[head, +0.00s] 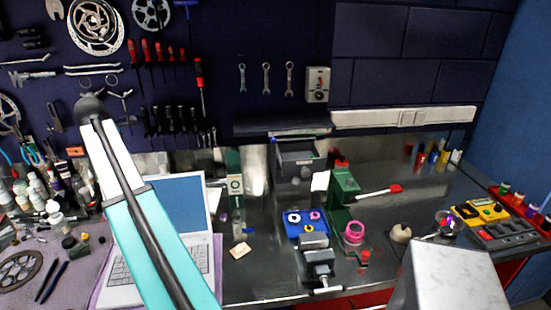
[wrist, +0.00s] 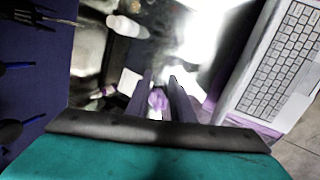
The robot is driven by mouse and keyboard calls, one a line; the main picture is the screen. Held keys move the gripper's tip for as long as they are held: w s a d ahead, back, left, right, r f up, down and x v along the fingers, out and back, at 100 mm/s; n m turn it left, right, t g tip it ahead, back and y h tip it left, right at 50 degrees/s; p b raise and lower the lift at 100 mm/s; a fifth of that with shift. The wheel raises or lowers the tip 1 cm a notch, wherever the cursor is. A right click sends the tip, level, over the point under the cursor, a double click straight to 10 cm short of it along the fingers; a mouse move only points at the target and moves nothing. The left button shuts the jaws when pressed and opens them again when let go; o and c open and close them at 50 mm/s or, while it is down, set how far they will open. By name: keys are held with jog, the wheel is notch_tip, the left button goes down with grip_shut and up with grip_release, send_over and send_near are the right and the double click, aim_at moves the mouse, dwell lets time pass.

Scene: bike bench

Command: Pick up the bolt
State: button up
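I cannot make out a bolt for certain in either view. My gripper (wrist: 159,80) shows in the wrist view as two dark fingers with a gap between them. A small purple patch (wrist: 157,99) shows in the gap; I cannot tell what it is, and nothing is clearly held. In the head view my arm rises from the bottom toward the upper left, and the gripper's fingers do not show there.
A laptop (head: 180,196) lies open behind my arm; its keyboard (wrist: 280,65) shows at right in the wrist view. A vise (head: 318,262) stands at the bench front, near a blue tray (head: 307,233) with coloured rings. A white-topped block (head: 455,275) is at lower right. Tools hang on the wall.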

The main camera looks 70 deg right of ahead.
jog(key=s+d+r+m+g+y+p, duration=0.1)
jog(key=s+d+r, duration=0.4)
jog(key=s, duration=1.2)
jog(key=s+d+r+m+g+p, duration=0.1)
jog(key=s+d+r, duration=0.4)
jog(key=s+d, duration=0.6)
jog(key=s+d+r+m+g+y+p, duration=0.1)
jog(key=s+d+r, duration=0.4)
jog(key=s, duration=1.7)
jog(key=d+m, duration=0.1)
jog(key=d, duration=0.2)
jog(key=shift+s+d+m+y, duration=0.3)
jog(key=shift+s, duration=0.1)
jog(key=shift+g, duration=0.3)
jog(key=shift+p+x, duration=0.5)
jog(key=shift+x, duration=3.8)
